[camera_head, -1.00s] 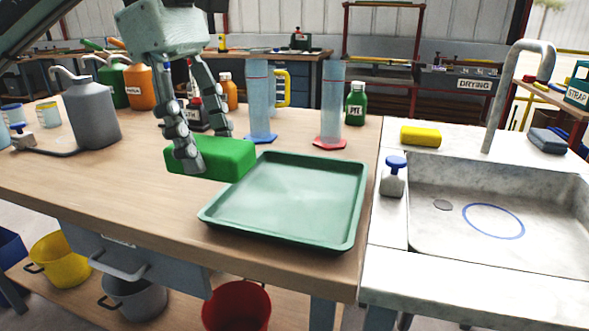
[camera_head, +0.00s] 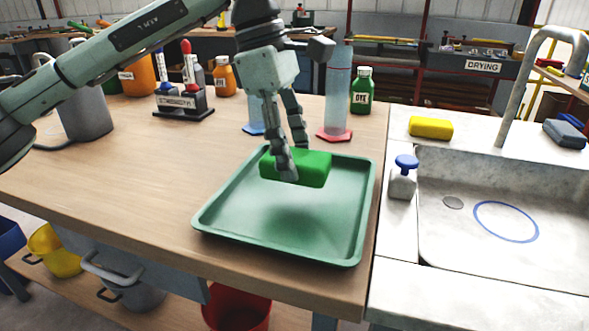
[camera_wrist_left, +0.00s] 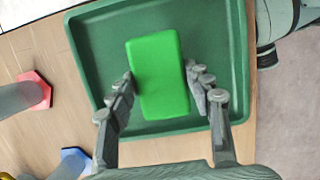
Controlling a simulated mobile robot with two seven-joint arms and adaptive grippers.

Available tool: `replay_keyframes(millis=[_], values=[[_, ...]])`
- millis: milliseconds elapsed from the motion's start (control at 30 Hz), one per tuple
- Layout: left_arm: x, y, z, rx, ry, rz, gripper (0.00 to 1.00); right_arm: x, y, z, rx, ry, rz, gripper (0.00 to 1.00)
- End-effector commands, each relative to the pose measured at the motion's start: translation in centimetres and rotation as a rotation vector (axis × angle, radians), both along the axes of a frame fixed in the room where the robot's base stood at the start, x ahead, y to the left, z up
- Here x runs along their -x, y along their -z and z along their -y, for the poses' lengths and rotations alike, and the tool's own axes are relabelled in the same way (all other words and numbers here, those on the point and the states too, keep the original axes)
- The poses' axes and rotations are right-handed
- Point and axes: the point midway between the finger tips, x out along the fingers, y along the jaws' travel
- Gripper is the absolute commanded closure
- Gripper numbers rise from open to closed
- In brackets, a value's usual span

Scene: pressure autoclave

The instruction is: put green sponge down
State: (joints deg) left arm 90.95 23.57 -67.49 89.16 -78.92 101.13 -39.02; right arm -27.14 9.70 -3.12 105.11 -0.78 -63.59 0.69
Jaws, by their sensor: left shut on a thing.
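The green sponge (camera_head: 312,170) is a bright green block held between the fingers of my left gripper (camera_head: 290,160). It is over the back part of the green tray (camera_head: 235,225), and a shadow lies on the tray floor below and in front of it. In the left wrist view the sponge (camera_wrist_left: 158,78) sits between the two fingers of my left gripper (camera_wrist_left: 160,88), with the tray (camera_wrist_left: 222,40) behind it. The sponge looks raised above the tray floor; the exact gap is hard to tell. My right gripper is in neither view.
The tray lies on the wooden bench (camera_head: 120,180), left of the sink (camera_head: 490,215). A soap dispenser (camera_head: 402,180) and a yellow sponge (camera_head: 431,127) are on the sink counter. A measuring cylinder (camera_head: 338,90) and a green bottle (camera_head: 361,92) stand behind the tray.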

Motion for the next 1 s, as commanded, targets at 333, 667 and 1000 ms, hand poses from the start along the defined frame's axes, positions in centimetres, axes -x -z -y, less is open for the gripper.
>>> replay_keyframes(millis=[333,667,1000], values=[[0.0,2.8,0.1,0.000,0.000,-0.002,0.73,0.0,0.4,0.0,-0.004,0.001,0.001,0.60],[-0.1,4.1,0.1,0.001,0.001,0.001,0.73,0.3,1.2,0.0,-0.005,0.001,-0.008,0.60],[-0.1,4.4,0.1,0.001,0.000,0.000,0.35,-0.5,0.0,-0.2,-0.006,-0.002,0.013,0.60]])
